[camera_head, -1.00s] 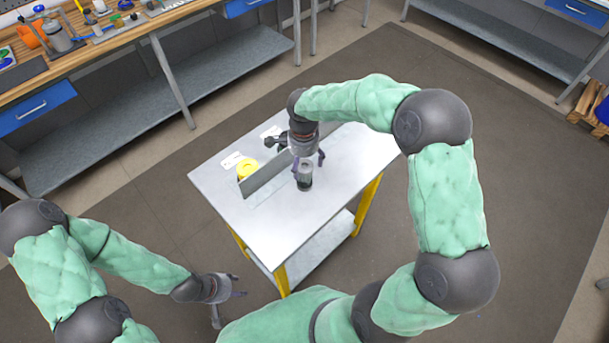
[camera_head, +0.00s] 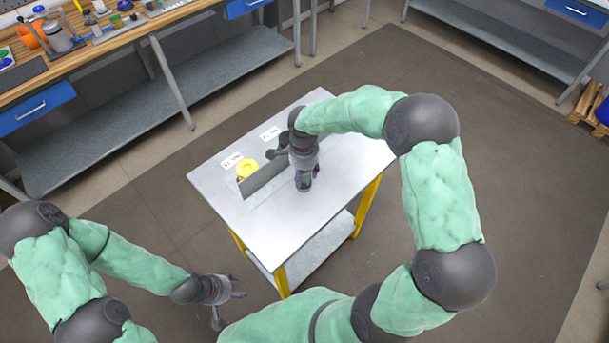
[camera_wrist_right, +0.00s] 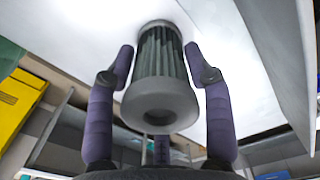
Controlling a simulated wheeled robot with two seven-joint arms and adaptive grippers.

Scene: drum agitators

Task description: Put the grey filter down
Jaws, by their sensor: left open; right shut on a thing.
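The grey filter (camera_head: 304,186) is a short pleated cylinder with grey end caps, on the white table (camera_head: 275,228) in front of the divider. My right gripper (camera_head: 304,178) comes down over it from above and is shut on it. In the right wrist view the filter (camera_wrist_right: 160,75) is between the two purple fingers, its far end close to the white top; whether it touches there I cannot tell. My left gripper (camera_head: 228,303) is open and empty, low beside the table's front left side.
An upright grey divider (camera_head: 264,176) stands on the table behind the filter. A yellow round part (camera_head: 247,168) and two white labels (camera_head: 231,160) are behind it. The table's front part is clear. A workbench (camera_head: 110,48) with tools stands at the back left.

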